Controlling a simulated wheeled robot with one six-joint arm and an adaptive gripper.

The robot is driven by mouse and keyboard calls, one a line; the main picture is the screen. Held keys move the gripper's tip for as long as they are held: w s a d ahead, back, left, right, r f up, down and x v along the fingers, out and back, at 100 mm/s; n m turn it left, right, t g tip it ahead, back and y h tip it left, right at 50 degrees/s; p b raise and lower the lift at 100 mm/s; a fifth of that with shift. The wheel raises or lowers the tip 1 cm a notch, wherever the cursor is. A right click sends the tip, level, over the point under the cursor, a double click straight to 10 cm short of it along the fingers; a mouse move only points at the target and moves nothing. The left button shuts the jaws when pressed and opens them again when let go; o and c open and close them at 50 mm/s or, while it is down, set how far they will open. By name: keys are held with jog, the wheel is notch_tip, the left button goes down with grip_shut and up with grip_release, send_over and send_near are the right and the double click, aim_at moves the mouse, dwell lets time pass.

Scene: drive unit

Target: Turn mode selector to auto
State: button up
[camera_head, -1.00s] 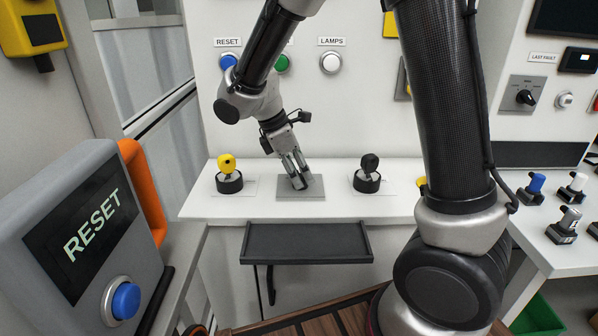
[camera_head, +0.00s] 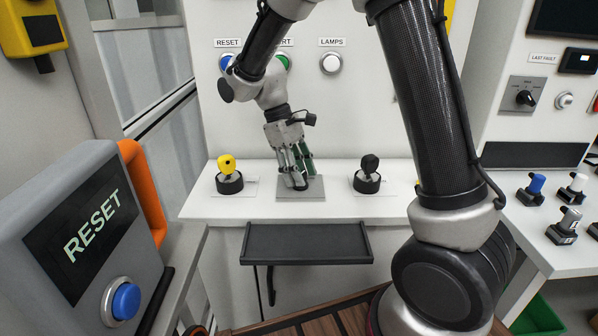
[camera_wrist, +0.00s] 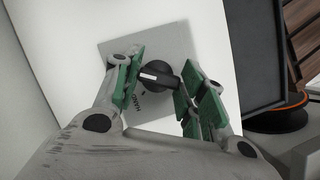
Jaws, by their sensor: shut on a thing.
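A black selector knob (camera_wrist: 170,80) with a white pointer stripe sits on a square grey plate (camera_wrist: 122,50), which lies on the white counter in the head view (camera_head: 316,192).
A yellow knob (camera_head: 227,166) stands left of the plate and a black knob (camera_head: 369,166) right of it. A dark shelf (camera_head: 306,243) juts out below the counter. Another rotary switch (camera_head: 525,98) is on the right panel. A large RESET box (camera_head: 85,225) stands at the left.

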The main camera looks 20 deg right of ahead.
jog(key=shift+m, duration=0.3)
jog(key=o, duration=1)
jog(key=v, duration=1.2)
jog(key=shift+w, duration=0.1)
